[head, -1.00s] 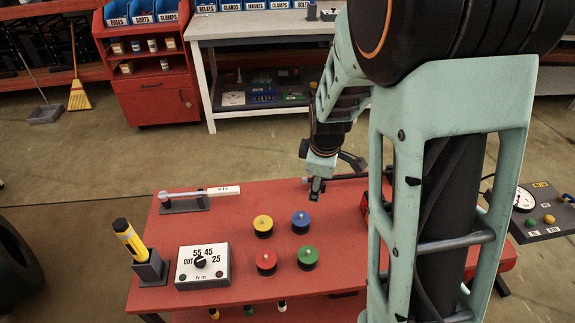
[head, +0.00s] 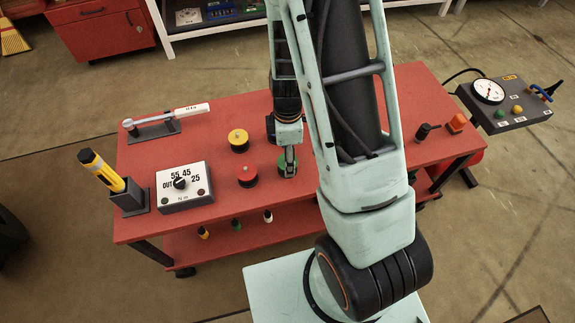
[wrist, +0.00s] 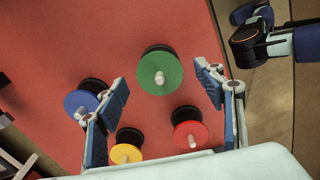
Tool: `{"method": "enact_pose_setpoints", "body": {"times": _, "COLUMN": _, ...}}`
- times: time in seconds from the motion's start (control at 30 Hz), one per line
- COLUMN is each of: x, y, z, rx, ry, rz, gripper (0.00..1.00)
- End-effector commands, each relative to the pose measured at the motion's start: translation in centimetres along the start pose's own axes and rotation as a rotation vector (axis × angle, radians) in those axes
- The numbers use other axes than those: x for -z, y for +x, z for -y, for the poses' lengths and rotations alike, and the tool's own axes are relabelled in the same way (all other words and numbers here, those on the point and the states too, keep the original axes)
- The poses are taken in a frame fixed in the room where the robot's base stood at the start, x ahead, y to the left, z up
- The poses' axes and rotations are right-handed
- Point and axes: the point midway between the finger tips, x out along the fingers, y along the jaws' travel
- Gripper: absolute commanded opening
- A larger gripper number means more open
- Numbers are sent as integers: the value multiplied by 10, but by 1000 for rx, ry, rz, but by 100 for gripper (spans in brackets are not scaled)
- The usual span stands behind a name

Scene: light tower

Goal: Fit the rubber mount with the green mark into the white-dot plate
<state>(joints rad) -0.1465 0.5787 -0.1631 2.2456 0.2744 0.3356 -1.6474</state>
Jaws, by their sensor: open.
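The rubber mount with the green mark (wrist: 160,72) stands on the red table, a black body with a green disc and a pale stud. In the head view the green mount (head: 281,168) is partly hidden by my gripper (head: 289,168). In the wrist view my gripper (wrist: 164,90) is open and empty, with the green disc between and slightly beyond its fingertips. They do not appear to touch it. Blue (wrist: 81,103), yellow (wrist: 125,153) and red (wrist: 190,136) mounts stand around it. I cannot make out the white-dot plate.
On the red table (head: 225,118), a torque wrench (head: 165,120) on its stand, a dial box (head: 184,187) and a yellow torch in a holder (head: 112,180) lie left. A gauge panel (head: 505,105) is at the right. The red mount (head: 247,175) stands close beside my gripper.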

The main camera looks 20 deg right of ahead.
Motion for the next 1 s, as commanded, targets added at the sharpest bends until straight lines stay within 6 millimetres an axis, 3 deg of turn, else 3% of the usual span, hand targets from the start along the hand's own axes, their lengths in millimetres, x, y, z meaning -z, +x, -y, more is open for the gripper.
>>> {"method": "enact_pose_setpoints", "body": {"times": 0.2, "x": -1, "y": 24, "z": 0, "rx": 1, "ry": 1, "rz": 1, "gripper": 62}}
{"method": "enact_pose_setpoints", "body": {"times": 0.47, "x": -1, "y": 25, "z": 0, "rx": -2, "ry": 0, "rz": 1, "gripper": 62}}
{"method": "enact_pose_setpoints", "body": {"times": 0.9, "x": -1, "y": 25, "z": 0, "rx": -1, "ry": 0, "rz": 1, "gripper": 14}}
{"method": "enact_pose_setpoints", "body": {"times": 1.0, "x": -1, "y": 25, "z": 0, "rx": -2, "ry": 0, "rz": 0, "gripper": 12}}
